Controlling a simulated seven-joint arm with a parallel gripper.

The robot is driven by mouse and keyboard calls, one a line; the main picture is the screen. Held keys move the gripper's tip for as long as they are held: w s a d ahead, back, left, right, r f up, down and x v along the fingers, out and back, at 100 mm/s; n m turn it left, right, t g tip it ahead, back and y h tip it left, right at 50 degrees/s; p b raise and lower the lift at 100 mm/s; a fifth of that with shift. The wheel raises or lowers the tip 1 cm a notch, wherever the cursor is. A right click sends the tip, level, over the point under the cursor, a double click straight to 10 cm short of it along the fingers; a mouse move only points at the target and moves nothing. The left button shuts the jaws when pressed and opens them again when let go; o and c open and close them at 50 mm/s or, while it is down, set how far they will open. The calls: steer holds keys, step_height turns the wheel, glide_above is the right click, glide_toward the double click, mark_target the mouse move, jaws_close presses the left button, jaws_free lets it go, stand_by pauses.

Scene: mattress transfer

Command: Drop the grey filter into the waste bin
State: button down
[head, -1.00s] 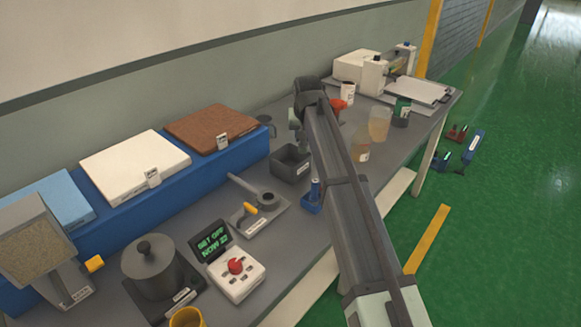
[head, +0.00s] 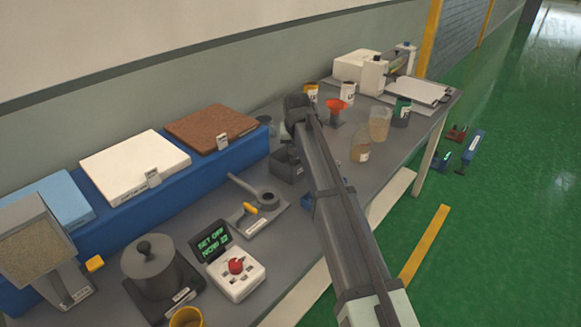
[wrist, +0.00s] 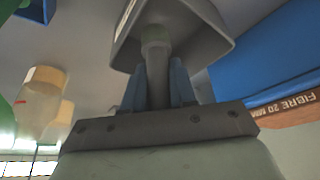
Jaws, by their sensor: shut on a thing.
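My gripper (wrist: 156,88) is shut on the grey filter (wrist: 156,60), a grey piece with a narrow stem and a wider round end, held between the blue fingers. The waste bin (wrist: 205,20), a dark grey open box, lies just beyond the filter in the wrist view. In the head view the bin (head: 284,172) stands on the bench, partly covered by my arm. My gripper is at or just above the bin there, and its fingertips and the filter are hidden. I cannot tell whether the filter is below the bin's rim.
A blue stand (head: 313,201) is right of the bin, mostly behind my arm. A blue ledge (head: 245,148) with sample slabs runs along the wall.

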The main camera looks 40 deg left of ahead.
steer(key=shift+f, duration=0.2)
steer(key=c, duration=0.8)
jaws_free()
steer(key=v, duration=1.3)
steer(key=shift+s+d+r, duration=0.1)
steer(key=shift+d+r, duration=0.05)
steer(key=shift+r, duration=0.2)
